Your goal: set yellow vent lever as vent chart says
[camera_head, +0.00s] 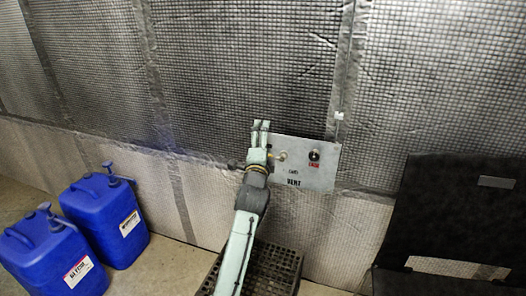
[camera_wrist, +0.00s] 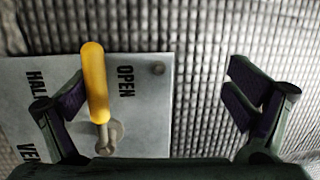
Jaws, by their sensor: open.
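The yellow vent lever (camera_wrist: 95,85) shows in the wrist view, its grip pointing up from a round metal pivot on the grey vent panel (camera_wrist: 145,130). The word OPEN stands just right of the lever and HALF to its left, both turned sideways. My gripper (camera_wrist: 155,85) is open, with its fingers wide apart. The lever is between them, close to the left finger and far from the right one; contact cannot be told. In the head view my gripper (camera_head: 261,130) is at the panel's left edge and hides part of the lever. No vent chart is readable.
A black knob (camera_head: 315,154) with a red label sits on the panel's right. A dark crate (camera_head: 285,268) stands below my arm. Two blue canisters (camera_head: 105,215) are at left, a black chair-like object (camera_head: 460,215) at right. Quilted wall covering lies behind.

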